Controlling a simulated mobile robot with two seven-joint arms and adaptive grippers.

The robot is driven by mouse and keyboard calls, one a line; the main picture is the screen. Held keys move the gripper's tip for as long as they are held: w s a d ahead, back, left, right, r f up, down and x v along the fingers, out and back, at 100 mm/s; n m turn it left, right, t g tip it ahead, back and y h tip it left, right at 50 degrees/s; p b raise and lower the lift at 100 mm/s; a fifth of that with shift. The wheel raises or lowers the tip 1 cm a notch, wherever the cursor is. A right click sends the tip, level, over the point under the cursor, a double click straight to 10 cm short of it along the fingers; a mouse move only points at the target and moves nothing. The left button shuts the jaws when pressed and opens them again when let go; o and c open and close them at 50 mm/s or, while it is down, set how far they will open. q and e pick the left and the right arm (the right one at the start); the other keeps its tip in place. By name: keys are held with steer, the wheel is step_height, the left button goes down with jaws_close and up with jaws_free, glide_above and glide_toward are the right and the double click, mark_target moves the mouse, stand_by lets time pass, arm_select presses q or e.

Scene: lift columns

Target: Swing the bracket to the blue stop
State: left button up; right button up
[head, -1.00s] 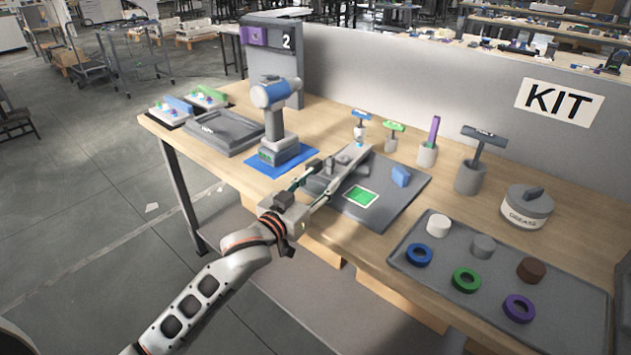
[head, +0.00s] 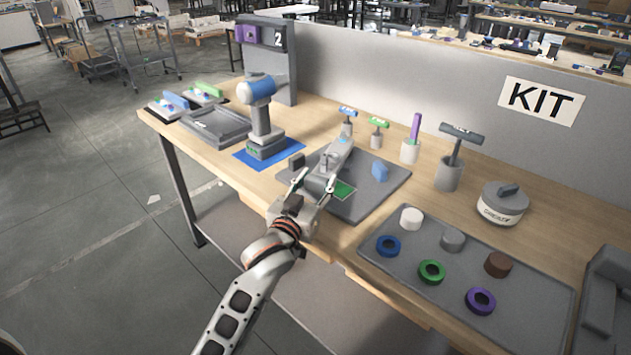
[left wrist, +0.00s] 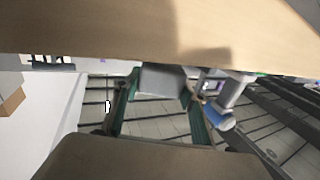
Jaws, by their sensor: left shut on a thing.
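The grey bracket (head: 339,152) lies over the dark grey plate (head: 372,203) on the bench, its near end towards me. My left gripper (head: 316,183) is shut on that near end. In the left wrist view a grey block-like part (left wrist: 162,80) sits between the two fingers. The blue stop (head: 380,172) stands on the plate to the right of the bracket, with a clear gap between them. A green square (head: 344,189) on the plate is partly hidden by my gripper. A dark grey block (head: 297,161) stands left of the bracket. My right gripper is not in view.
A blue-headed device (head: 262,118) on a blue mat stands left of the plate. Tools in holders, including a purple one (head: 415,130), stand behind it. A tray (head: 398,265) with rings and plugs lies at the right, near a grease pot (head: 503,205).

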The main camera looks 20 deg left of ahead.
arm_select(q)
steer(key=shift+d+r+y, duration=0.25)
steer(key=shift+d+y, duration=0.05)
steer(key=shift+d, duration=0.15)
steer(key=o, duration=1.6)
steer(key=shift+f, duration=0.15)
steer(key=s, duration=1.2)
steer(key=shift+a, duration=0.45)
steer(key=shift+c, duration=0.3)
